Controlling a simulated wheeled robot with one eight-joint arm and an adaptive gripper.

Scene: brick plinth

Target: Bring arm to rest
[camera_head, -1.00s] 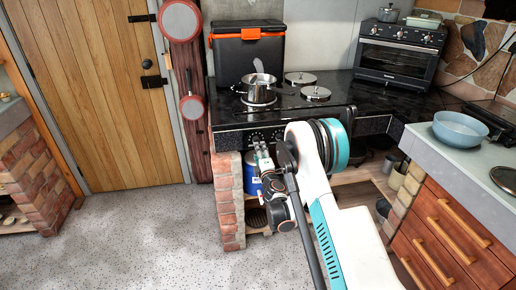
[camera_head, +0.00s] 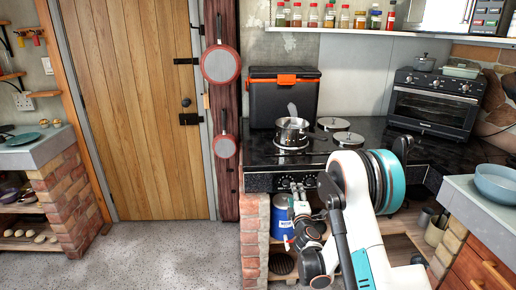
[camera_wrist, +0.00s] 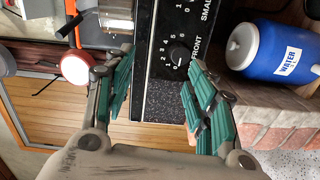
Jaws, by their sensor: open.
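My gripper (camera_head: 298,205) hangs in front of the stove's front panel in the head view, at the end of my folded white and teal arm. In the wrist view its two green-padded fingers (camera_wrist: 160,70) are spread apart with nothing between them. Beyond the gap is the black stove panel with a knob (camera_wrist: 179,54). The gripper looks apart from the panel, though the exact distance cannot be told.
A pot (camera_head: 291,133) stands on the stove (camera_head: 262,160). A blue water jug (camera_head: 281,216) sits below, right of the fingers in the wrist view. A toaster oven (camera_head: 433,103) and a blue bowl (camera_head: 497,183) are at right. The floor (camera_head: 170,255) before the door is clear.

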